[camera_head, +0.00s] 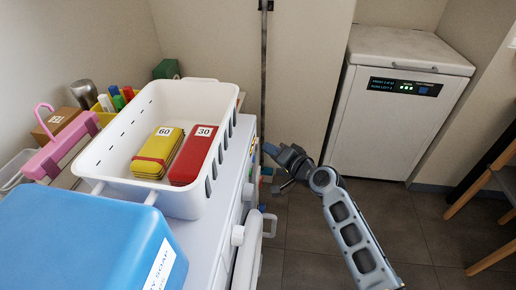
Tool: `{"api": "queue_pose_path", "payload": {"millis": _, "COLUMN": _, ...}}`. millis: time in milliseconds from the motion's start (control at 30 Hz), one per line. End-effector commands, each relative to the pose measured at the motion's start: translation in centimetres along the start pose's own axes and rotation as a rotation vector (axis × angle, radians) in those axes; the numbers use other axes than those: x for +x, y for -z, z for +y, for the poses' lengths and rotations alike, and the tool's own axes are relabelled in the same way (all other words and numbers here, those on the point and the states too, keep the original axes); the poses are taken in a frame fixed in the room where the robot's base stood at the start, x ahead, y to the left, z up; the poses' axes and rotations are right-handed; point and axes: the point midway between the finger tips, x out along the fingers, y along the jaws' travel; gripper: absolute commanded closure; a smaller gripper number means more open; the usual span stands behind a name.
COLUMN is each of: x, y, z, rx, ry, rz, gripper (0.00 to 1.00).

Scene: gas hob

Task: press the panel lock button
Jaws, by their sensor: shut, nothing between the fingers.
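My gripper (268,149) is at the front side of a white-topped unit (206,235), near its far right corner. It looks shut, with nothing seen in it. Its tips are small here, and I cannot tell whether they touch the unit's front. The front face is seen almost edge-on, with white knobs (238,235) and small coloured marks (254,148) near the gripper. I cannot make out a lock button there. A dark display panel (405,87) with green lights and a blue patch is on a white chest appliance (400,125) at the back, apart from my gripper.
On the unit stand a white basket (118,150) with yellow (157,150) and red (194,155) packs, and a blue box (85,240). A wooden stool (497,170) is at right. The tiled floor (420,225) between is clear.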

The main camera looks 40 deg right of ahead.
Motion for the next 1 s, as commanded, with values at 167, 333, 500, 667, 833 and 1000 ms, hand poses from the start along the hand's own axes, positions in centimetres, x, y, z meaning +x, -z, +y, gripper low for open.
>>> {"api": "queue_pose_path", "payload": {"millis": 167, "x": -0.9, "y": 0.6, "z": 0.9, "rx": 0.001, "ry": -0.001, "rz": 0.002, "gripper": 1.00}}
{"api": "queue_pose_path", "payload": {"millis": 333, "x": -1.9, "y": 1.4, "z": 1.6, "rx": -0.001, "ry": 0.000, "rz": 0.002, "gripper": 1.00}}
{"api": "queue_pose_path", "payload": {"millis": 500, "x": -3.0, "y": 2.2, "z": 2.4, "rx": 0.000, "ry": -0.002, "rz": 0.002, "gripper": 1.00}}
{"api": "queue_pose_path", "payload": {"millis": 667, "x": -3.9, "y": 2.8, "z": 3.0, "rx": 0.001, "ry": -0.001, "rz": 0.001, "gripper": 1.00}}
{"api": "queue_pose_path", "payload": {"millis": 833, "x": -4.2, "y": 3.0, "z": 3.0, "rx": 0.000, "ry": 0.000, "rz": 0.000, "gripper": 1.00}}
{"api": "queue_pose_path", "payload": {"millis": 1000, "x": -4.2, "y": 3.0, "z": 3.0, "rx": 0.000, "ry": 0.000, "rz": 0.000, "gripper": 1.00}}
